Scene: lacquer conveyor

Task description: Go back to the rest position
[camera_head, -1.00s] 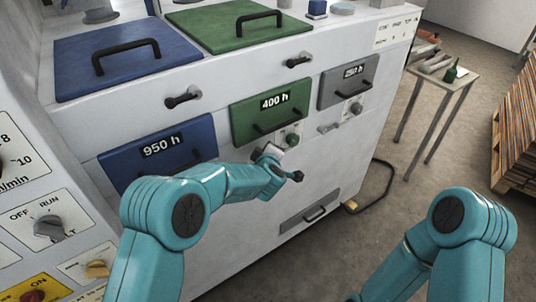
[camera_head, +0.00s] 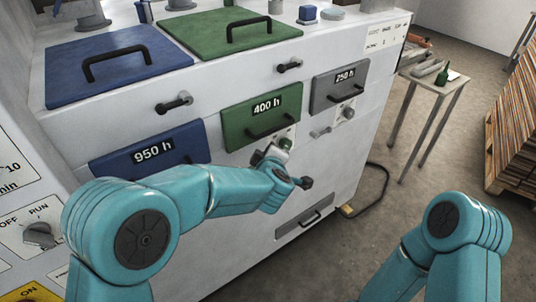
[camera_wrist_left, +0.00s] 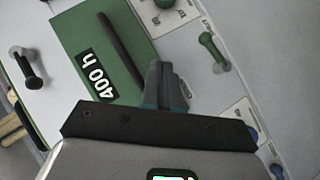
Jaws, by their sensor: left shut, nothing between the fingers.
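My left gripper (camera_head: 272,152) is in front of the white machine, just below the green 400 h drawer (camera_head: 245,115). In the left wrist view the left gripper (camera_wrist_left: 160,72) is shut with its fingers together and nothing between them. The green drawer (camera_wrist_left: 70,50) and its dark handle lie beyond the fingertips there, and I cannot tell the exact gap. My right arm shows at the lower right of the head view, bent downwards. Its gripper is out of view.
The blue 950 h drawer (camera_head: 150,152) and the grey 250 h drawer (camera_head: 340,90) flank the green one. A control panel (camera_head: 35,225) with knobs stands at the left. A small table (camera_head: 430,85) and a wood stack (camera_head: 515,130) stand at the right.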

